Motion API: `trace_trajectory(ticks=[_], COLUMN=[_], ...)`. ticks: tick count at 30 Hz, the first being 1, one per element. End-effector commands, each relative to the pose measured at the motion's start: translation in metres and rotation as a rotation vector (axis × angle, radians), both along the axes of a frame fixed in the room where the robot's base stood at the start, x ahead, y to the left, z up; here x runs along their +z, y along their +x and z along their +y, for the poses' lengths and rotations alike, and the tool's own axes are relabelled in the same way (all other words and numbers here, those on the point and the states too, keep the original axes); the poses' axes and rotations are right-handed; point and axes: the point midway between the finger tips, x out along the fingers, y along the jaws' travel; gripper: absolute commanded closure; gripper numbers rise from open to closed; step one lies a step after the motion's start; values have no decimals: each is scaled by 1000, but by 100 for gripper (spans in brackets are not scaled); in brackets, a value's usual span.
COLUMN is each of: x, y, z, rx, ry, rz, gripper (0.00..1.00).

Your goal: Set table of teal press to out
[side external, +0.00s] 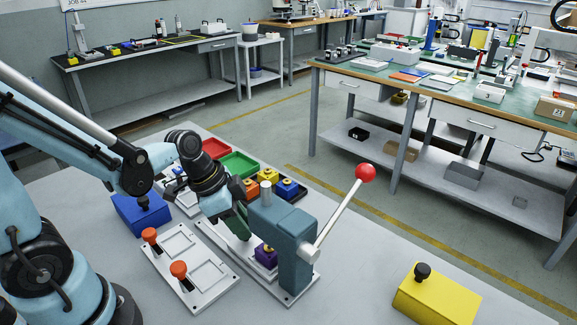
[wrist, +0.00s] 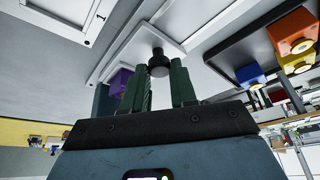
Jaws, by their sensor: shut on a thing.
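The teal press (side external: 283,235) stands on a light base plate (side external: 285,296), with its red-ball lever (side external: 365,173) raised to the right. A purple block (side external: 265,256) sits low beside the press column; it also shows in the wrist view (wrist: 121,80), left of my fingers. My gripper (side external: 242,218) is down at the left side of the press, partly behind its head. In the wrist view my green fingers (wrist: 160,72) are shut on a black knob (wrist: 158,61) at the edge of a pale plate (wrist: 195,20). The knob is hidden in the side view.
A pale fixture with two orange-knobbed clamps (side external: 190,268) lies left of the press. Behind are a green tray (side external: 239,165), a red tray (side external: 207,151) and a dark tray of colored blocks. A blue box (side external: 140,215) and a yellow box (side external: 436,295) flank the area.

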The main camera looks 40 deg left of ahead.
Motion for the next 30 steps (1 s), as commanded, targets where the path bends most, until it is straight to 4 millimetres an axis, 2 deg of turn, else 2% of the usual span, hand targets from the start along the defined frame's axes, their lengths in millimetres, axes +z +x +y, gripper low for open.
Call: trace_trajectory(ticks=[4,7,21,24,30], x=[0,0,0,0,0], y=[0,0,1,1,1], z=[1,10,91,101,106], rx=[1,5,7,5,2], ry=[-1,-1,0,1,4], rz=[1,2,1,-1,-1], gripper=[100,100,100,100,100])
